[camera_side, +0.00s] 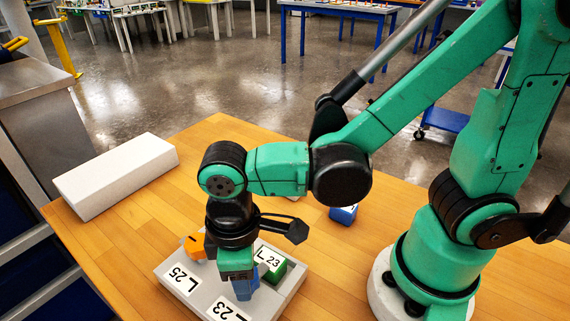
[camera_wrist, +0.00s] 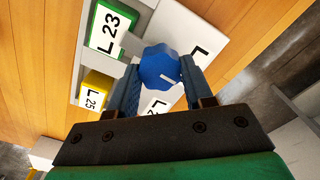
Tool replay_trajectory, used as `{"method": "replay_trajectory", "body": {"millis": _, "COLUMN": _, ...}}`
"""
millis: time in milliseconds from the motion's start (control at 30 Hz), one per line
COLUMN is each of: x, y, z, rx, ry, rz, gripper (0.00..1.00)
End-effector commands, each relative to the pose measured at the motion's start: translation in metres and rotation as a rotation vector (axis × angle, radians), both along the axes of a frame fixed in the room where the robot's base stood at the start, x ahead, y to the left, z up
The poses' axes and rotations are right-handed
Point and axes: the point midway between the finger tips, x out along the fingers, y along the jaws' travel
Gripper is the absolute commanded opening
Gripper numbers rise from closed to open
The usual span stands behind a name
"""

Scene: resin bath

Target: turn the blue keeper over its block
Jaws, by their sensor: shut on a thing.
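The blue keeper (camera_wrist: 160,66) is a round, lobed knob with a short white line on its face, in the middle of the wrist view. My gripper (camera_wrist: 160,75) is shut on it, one finger on each side. In the side view my gripper (camera_side: 243,284) points down at the grey fixture (camera_side: 172,267); I cannot make out the keeper there from the fingers. The keeper hides whatever lies under it, so I cannot tell how it sits over its block.
A green block (camera_side: 276,268) labelled L 23 and an orange-yellow piece (camera_side: 195,246) are on the fixture beside my gripper. A blue block (camera_side: 343,214) stands on the wooden table behind. A long white box (camera_side: 115,175) lies at the left. The table between box and fixture is clear.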

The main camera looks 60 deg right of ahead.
Motion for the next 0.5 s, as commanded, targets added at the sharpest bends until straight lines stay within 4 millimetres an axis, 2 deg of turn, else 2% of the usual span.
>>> {"method": "replay_trajectory", "body": {"millis": 500, "x": 0.0005, "y": 0.0003, "z": -0.0001, "rx": 0.001, "ry": -0.003, "rz": 0.117, "gripper": 0.0}}
